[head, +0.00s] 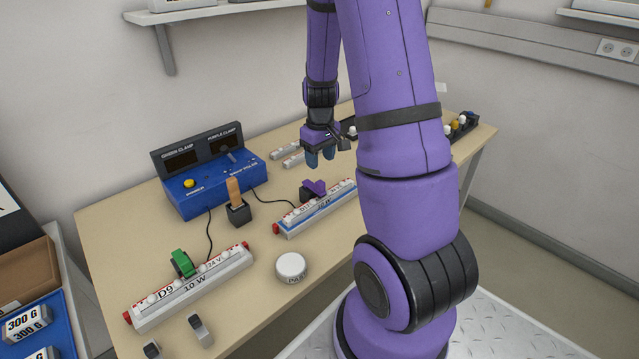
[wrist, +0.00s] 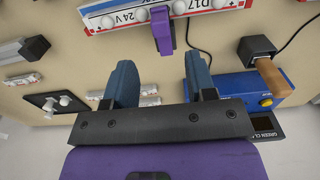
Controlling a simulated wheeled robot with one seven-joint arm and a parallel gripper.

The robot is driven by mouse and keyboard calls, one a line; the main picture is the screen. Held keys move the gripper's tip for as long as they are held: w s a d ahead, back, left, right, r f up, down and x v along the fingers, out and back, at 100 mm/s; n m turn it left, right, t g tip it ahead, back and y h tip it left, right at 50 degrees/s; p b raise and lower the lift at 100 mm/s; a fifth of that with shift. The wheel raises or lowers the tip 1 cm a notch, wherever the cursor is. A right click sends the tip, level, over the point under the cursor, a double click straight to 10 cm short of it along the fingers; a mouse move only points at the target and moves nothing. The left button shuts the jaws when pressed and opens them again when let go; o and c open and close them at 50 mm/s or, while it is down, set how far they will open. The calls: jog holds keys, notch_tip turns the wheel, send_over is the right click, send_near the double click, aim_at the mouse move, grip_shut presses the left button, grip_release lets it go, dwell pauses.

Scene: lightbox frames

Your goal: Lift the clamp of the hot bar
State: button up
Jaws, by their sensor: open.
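In the head view a white bar marked D9, 10 W (head: 190,287) lies at the front of the table, with a green clamp (head: 182,263) on it. A second white and blue bar (head: 316,211) lies farther back, with a purple clamp (head: 313,188) on it. The purple clamp (wrist: 162,30) also shows in the wrist view, on the bar marked 24 V and D17 (wrist: 110,17). My gripper (head: 321,156) is above the table, near the purple clamp and apart from it. Its blue fingers (wrist: 160,78) are open and empty, with the clamp ahead, between their lines.
A blue meter box (head: 212,186) has dark GREEN CLAMP and PURPLE CLAMP displays, unreadable here. A wooden-handled tool (head: 234,190) stands upright in a black holder. A white round pad (head: 291,266) lies between the bars. Small white bars (head: 292,158) lie behind. My arm hides the table's right part.

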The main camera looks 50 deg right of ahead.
aim_at(320, 182)
notch_tip(320, 182, down, 9)
dwell(0.4)
jog(key=shift+c, duration=0.2)
grip_shut()
